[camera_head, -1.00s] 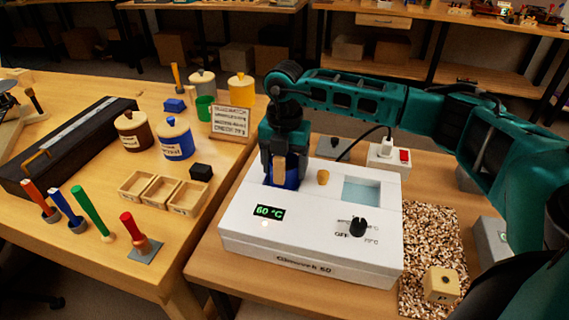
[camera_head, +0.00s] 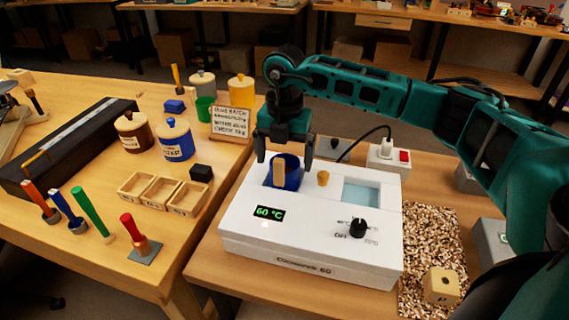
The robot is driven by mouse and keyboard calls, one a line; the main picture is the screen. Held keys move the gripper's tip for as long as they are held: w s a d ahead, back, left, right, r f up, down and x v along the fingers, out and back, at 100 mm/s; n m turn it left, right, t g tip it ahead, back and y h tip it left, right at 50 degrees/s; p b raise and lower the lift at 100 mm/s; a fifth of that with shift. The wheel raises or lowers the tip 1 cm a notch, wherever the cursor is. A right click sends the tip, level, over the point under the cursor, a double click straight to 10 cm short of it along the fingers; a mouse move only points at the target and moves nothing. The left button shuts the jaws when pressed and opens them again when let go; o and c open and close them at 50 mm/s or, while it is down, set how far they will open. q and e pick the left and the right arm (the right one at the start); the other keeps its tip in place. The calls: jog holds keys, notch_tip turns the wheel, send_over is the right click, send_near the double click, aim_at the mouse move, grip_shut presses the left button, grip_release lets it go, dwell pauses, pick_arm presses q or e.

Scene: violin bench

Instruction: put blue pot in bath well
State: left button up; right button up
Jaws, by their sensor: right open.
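The blue pot (camera_head: 292,174) sits in the left well of the white bath (camera_head: 310,241), its upper part showing above the top face. A light wooden piece (camera_head: 279,172) stands upright at its front left side. My right gripper (camera_head: 284,157) is open just above the pot, one finger on each side, and holds nothing. The pot's lower part is hidden inside the bath. My left gripper is not in view.
The bath display reads 60 °C. A black knob (camera_head: 357,228) and a water-filled opening (camera_head: 361,193) are on its top. A small amber peg (camera_head: 323,178) stands beside the pot. A power switch box (camera_head: 389,157) is behind. Lidded jars (camera_head: 176,139) stand on the left table.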

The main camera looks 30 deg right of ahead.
notch_tip(320, 180, up, 9)
dwell(0.3)
dwell(0.5)
